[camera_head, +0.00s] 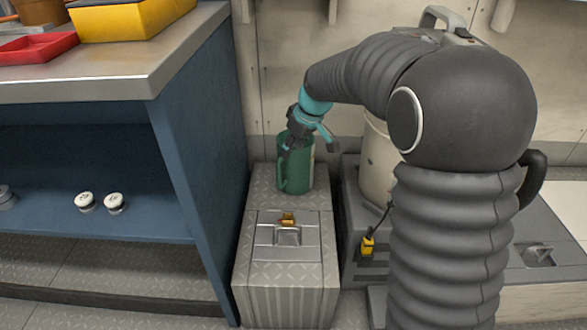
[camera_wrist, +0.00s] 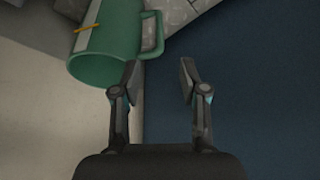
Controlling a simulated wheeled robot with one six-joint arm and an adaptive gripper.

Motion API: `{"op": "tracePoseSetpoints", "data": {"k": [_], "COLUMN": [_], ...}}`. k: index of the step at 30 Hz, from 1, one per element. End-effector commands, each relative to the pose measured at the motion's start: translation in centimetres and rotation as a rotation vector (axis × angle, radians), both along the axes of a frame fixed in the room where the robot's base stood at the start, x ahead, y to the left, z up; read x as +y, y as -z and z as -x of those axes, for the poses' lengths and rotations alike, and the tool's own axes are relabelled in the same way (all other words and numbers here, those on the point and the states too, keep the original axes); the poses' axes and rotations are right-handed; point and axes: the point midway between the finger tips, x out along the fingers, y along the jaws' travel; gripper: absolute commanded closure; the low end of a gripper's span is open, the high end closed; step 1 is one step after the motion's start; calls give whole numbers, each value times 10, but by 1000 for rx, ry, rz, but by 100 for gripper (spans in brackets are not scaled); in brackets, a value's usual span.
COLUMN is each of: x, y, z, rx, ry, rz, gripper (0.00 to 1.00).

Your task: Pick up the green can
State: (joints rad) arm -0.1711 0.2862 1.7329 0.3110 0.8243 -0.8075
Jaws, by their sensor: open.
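The green can (camera_head: 299,172), a mug-like cylinder with a side handle, stands upright on a diamond-plate metal box. In the head view my gripper (camera_head: 290,146) is at the can's upper left, partly in front of it. In the wrist view the can (camera_wrist: 105,42) is at the upper left, with its handle (camera_wrist: 153,36) on its right side. My gripper (camera_wrist: 159,72) is open and empty there, its left fingertip beside the can's lower right edge. I cannot tell whether that finger touches the can.
A blue shelf unit (camera_head: 190,150) stands left of the metal box (camera_head: 262,240), with a yellow bin (camera_head: 130,18) and red tray (camera_head: 38,46) on top. A cream container (camera_head: 376,165) stands right of the can. The wall is close behind.

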Motion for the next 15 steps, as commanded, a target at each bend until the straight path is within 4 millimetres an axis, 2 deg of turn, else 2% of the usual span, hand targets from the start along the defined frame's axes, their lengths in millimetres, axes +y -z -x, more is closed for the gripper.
{"op": "tracePoseSetpoints", "data": {"k": [5, 15], "x": [8, 24], "y": [18, 71], "z": [-10, -24], "rx": [1, 2], "ry": [-19, -18], "rz": [-1, 0], "gripper": [57, 57]}}
